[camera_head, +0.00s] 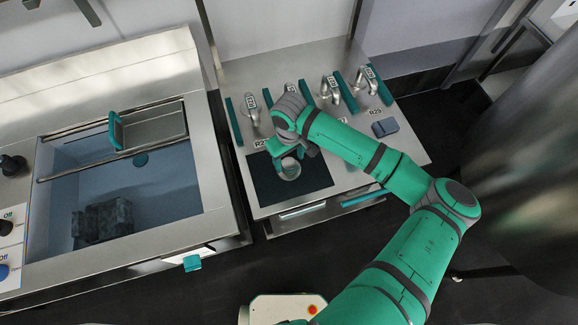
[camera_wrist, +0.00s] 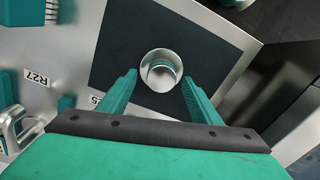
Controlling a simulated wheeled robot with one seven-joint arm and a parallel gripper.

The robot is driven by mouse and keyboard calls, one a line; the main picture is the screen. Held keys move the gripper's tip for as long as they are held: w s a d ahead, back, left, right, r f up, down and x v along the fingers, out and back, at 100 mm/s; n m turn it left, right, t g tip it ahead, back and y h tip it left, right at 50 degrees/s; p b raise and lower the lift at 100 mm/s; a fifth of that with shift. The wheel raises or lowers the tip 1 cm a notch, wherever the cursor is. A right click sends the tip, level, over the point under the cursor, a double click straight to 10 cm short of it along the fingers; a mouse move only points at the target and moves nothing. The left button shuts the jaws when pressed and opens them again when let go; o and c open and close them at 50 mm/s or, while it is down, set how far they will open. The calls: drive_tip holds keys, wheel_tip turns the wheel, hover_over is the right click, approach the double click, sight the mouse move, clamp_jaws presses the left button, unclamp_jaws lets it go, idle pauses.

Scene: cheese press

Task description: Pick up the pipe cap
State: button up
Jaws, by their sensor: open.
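The pipe cap is a round, shiny metal cup; in the wrist view the cap (camera_wrist: 161,70) sits on a dark mat (camera_wrist: 112,48), with its hollow facing the camera. In the head view the cap (camera_head: 289,169) is on the same mat (camera_head: 318,172), partly covered by my gripper. My gripper (camera_wrist: 158,82) is open, its two green fingers on either side of the cap, with visible gaps between them and it. It also shows in the head view (camera_head: 283,158) above the mat. Whether the fingertips are down at the cap's height I cannot tell.
Metal pipe fittings (camera_head: 330,87) with labels stand between teal dividers (camera_head: 346,92) behind the mat. A small blue-grey block (camera_head: 385,127) lies at the table's right. A sink basin (camera_head: 160,190) with a dark block (camera_head: 103,222) is to the left. The mat around the cap is clear.

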sight(289, 163)
wheel_tip(289, 163, down, 3)
drive_tip(key=shift+s+f, duration=0.15)
drive_tip(key=c, duration=1.2)
drive_tip(key=shift+c, duration=0.8)
